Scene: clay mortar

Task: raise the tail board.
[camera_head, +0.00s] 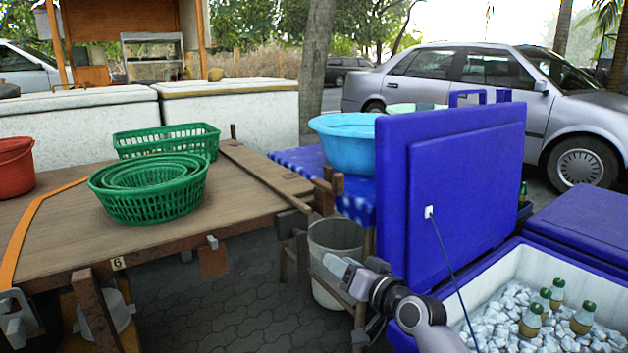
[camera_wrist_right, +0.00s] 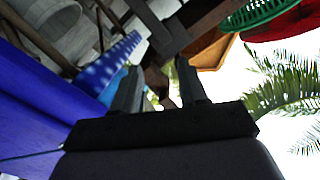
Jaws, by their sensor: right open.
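A brown wooden flat bed (camera_head: 75,225) stands at the left, with a long dark wooden rail (camera_head: 265,175) along its right side. A small brown panel (camera_head: 213,260) hangs below its front edge. I cannot tell for sure which piece is the tail board. My right gripper (camera_head: 342,266) is right of the bed and below its corner, in front of a grey bucket. In the right wrist view my right gripper (camera_wrist_right: 160,85) is open, with dark wooden parts (camera_wrist_right: 175,40) beyond its fingers. A pale grey piece at the lower left edge may be my left gripper (camera_head: 15,318), cut off.
Green baskets (camera_head: 150,190) and a red bucket (camera_head: 15,165) stand on the bed. A blue cooler (camera_head: 440,280) with a raised lid (camera_head: 465,190), ice and several bottles stands right. A blue basin (camera_head: 345,145) sits behind. Paved floor (camera_head: 240,315) shows between bed and cooler.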

